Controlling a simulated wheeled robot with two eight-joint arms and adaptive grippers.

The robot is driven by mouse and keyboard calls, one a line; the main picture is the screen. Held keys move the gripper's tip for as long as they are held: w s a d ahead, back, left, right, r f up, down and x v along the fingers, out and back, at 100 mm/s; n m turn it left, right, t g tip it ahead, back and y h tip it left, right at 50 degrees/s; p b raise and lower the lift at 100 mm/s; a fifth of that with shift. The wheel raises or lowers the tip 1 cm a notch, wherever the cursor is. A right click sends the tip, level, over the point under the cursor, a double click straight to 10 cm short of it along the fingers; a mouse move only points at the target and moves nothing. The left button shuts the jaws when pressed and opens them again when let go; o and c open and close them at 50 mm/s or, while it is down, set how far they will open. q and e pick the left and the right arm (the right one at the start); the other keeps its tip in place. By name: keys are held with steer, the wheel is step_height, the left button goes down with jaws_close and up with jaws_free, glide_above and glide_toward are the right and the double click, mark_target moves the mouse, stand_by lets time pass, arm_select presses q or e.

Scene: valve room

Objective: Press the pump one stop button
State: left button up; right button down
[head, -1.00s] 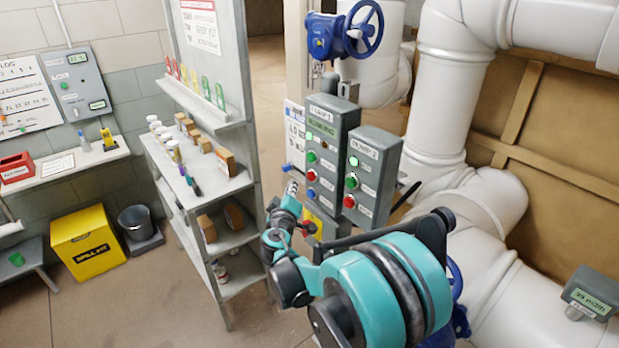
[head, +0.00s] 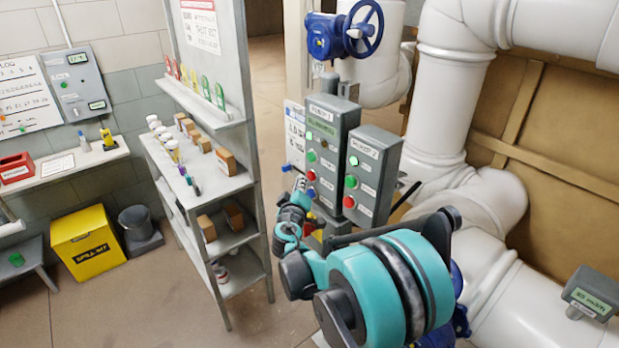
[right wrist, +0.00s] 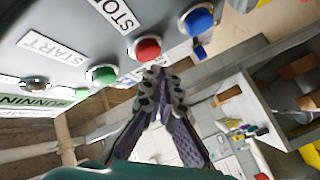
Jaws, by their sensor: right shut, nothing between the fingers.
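The pump one box (head: 332,112) is a grey panel with a green running display, and green, red and blue buttons below. Its red stop button (head: 311,176) also shows in the right wrist view (right wrist: 148,48), beside the STOP label (right wrist: 115,12). The green start button (right wrist: 103,74) and the blue button (right wrist: 198,20) lie on either side. My right gripper (right wrist: 158,76) is shut and empty, its fingertips right by the red button; I cannot tell whether they touch. In the head view the right gripper (head: 299,186) is low at the panel's left edge. My left gripper is out of view.
The pump two box (head: 372,175) stands close at the right, with its own green and red buttons. A shelf unit (head: 236,186) with bottles and small boxes stands left of my gripper. A blue valve wheel (head: 363,28) and white pipes are behind.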

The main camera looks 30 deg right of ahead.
steer(key=shift+d, duration=0.1)
stand_by(0.7)
steer(key=shift+d, duration=0.35)
steer(key=shift+d, duration=0.45)
stand_by(0.7)
steer(key=shift+a, duration=0.9)
steer(key=a, duration=0.5)
steer(key=shift+s, duration=0.2)
stand_by(0.8)
